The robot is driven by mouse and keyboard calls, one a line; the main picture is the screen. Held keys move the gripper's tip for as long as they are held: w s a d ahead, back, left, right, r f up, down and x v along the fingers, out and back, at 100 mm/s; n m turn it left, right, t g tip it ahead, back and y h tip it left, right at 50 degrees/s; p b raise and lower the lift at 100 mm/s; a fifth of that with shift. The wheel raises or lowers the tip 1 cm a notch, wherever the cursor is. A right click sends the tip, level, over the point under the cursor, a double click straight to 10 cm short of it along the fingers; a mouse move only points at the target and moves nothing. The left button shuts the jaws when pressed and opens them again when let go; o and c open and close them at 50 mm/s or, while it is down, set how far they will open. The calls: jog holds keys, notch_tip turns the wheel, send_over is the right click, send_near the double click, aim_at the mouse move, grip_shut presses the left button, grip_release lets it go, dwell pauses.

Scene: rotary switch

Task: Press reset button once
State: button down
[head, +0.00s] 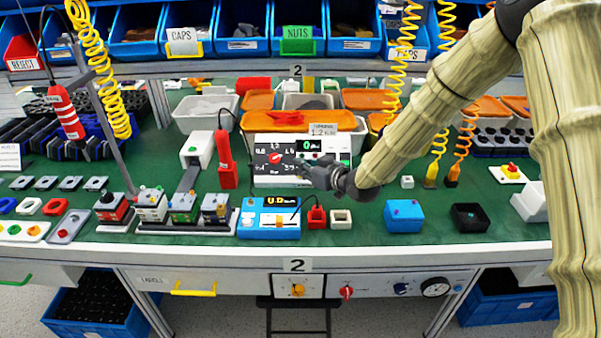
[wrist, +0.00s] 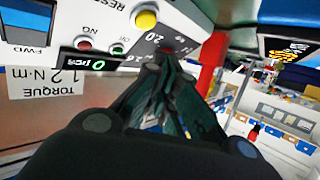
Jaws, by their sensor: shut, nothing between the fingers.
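The white control unit (head: 262,181) with a black dial face stands mid-bench; its red rotary knob (head: 275,157) shows in the head view. In the wrist view the unit appears upside down. Its yellow button (wrist: 145,19) sits beside lettering that reads "RESE", partly cut off. This button cannot be made out in the head view, where my gripper covers part of the panel. My gripper (head: 306,171) is shut and empty in front of the unit's right half. In the wrist view its fingertips (wrist: 162,60) are apart from the yellow button; their distance from the panel is unclear.
A red NG button (wrist: 84,44), a smaller green OK button (wrist: 118,48) and a green counter display (wrist: 95,64) are on the same panel. A torque sign (head: 323,129) stands at the unit's top right. A red holder (head: 228,175) and blue meter (head: 268,218) stand nearby.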

jog(key=shift+s+r+p, duration=0.45)
jog(key=shift+s+r, duration=0.5)
jog(key=shift+s, duration=0.05)
